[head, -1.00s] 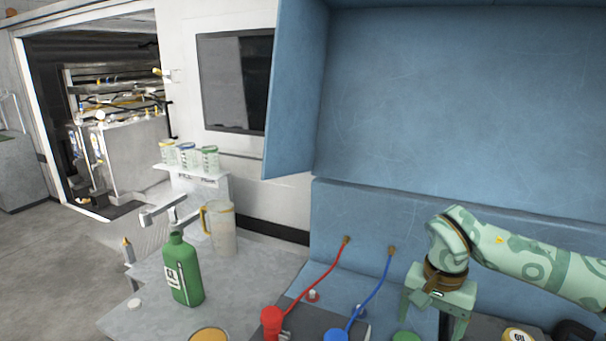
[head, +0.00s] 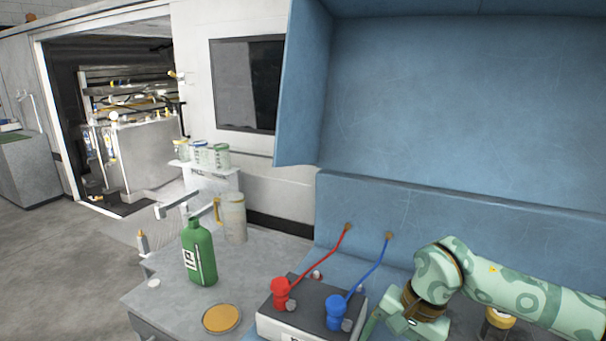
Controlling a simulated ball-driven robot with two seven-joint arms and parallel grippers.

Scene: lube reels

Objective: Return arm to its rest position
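My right arm (head: 500,290) comes in from the right, with pale green patterned covers. Its gripper (head: 392,328) is low in the view, just right of the box with the red and blue fittings. One finger shows slanting down to the left; the rest of the gripper is cut off by the bottom edge, so its opening is unclear. I see nothing held in the visible part. My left arm and gripper are not in view.
A dark-topped box (head: 305,312) carries a red fitting (head: 281,292) and a blue fitting (head: 335,313), with hoses to the blue panel. A green bottle (head: 199,255), clear jug (head: 234,218) and amber disc (head: 221,318) stand on the grey bench (head: 165,315). A yellow-topped container (head: 499,318) is beneath my arm.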

